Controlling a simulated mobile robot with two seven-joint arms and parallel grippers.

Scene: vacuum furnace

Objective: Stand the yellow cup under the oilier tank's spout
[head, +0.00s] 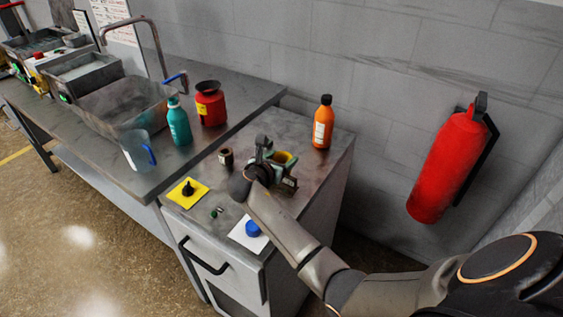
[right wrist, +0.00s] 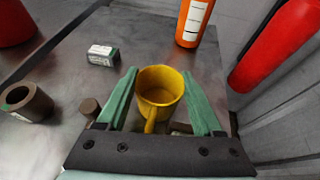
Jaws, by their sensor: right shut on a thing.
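The yellow cup (right wrist: 160,86) is between the green fingers of my right gripper (right wrist: 160,76) in the right wrist view. Its open top faces the camera and its handle points towards the gripper's palm. The right gripper is shut on it. I cannot tell whether the cup's base touches the surface. I cannot make out which thing is the oilier tank, nor its spout. My left gripper is not in view.
On the cabinet (head: 309,180) stand an orange bottle (head: 323,124), a brown ring (head: 227,157), a yellow mat (head: 175,194) and a blue cap (head: 252,229). A small box (right wrist: 102,55) lies near the cup. The bench holds a red can (head: 211,108), teal bottle (head: 179,126) and clear jug (head: 135,152).

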